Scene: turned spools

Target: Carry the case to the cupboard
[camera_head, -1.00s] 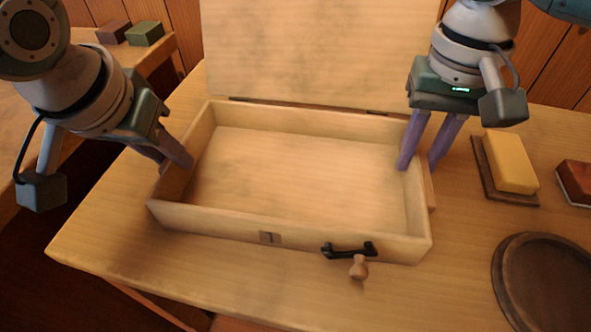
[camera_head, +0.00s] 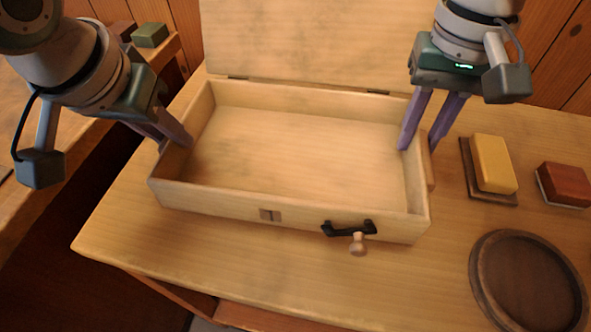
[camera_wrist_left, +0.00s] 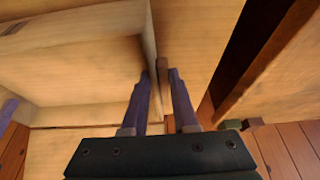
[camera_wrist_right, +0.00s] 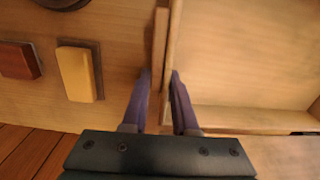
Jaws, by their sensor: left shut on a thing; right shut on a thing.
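The case (camera_head: 290,216) is a shallow pale wooden box, standing open and empty, with its lid (camera_head: 310,40) raised at the back. A black handle (camera_head: 348,229) is on its front, with a small turned wooden knob (camera_head: 358,245) by it. My left gripper (camera_head: 174,140) is shut on the left side wall, one finger inside. My right gripper (camera_head: 417,140) is shut on the right side wall the same way; the wall shows between the fingers in the right wrist view (camera_wrist_right: 168,80). The case looks level; I cannot tell its height over the table. I cannot identify the cupboard.
The wooden table (camera_head: 230,265) lies under the case. To the right are a yellow block (camera_head: 494,165) on a dark base, a red-brown block (camera_head: 565,184) and a round dark tray (camera_head: 530,280). At upper left, another surface holds a green block (camera_head: 150,36). Panelled wall stands behind.

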